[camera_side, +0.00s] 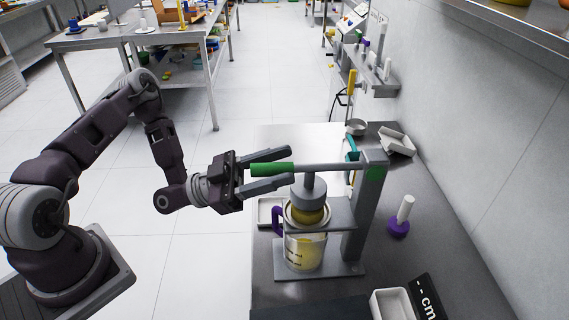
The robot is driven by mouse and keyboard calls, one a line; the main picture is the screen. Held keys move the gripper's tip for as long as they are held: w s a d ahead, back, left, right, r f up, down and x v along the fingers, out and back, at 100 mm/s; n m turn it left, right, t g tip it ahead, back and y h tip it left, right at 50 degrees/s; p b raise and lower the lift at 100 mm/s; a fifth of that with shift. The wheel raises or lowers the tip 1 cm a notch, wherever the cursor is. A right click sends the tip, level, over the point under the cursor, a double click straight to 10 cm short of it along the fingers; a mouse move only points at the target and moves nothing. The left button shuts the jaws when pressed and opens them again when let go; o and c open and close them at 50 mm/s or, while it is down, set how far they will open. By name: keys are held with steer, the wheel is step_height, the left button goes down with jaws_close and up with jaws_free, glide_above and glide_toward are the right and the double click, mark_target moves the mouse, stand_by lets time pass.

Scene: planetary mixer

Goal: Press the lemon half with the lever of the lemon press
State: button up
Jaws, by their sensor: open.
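The lemon press (358,225) is a grey metal frame standing on the dark table. Its lever (325,168) lies about level, with a green handle (271,170) pointing left toward my arm. My gripper (289,168) is open, with one finger on the far side of the green handle and the other on the near side; I cannot tell whether they touch it. The plunger (308,192) hangs under the lever, right above the yellow lemon half (308,214) in the press's holder. A clear jug (304,250) with a purple handle and some yellow content stands below.
A white tray (391,304) and a black display reading "-- cm" (427,297) are at the table's front. A purple-and-white tool (401,215) stands to the right. A light tray (396,142) and a small pan (356,127) are behind. A wall shelf (372,79) is beyond.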

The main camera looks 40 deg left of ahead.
steer(key=shift+x, duration=0.75)
jaws_close()
stand_by(0.9)
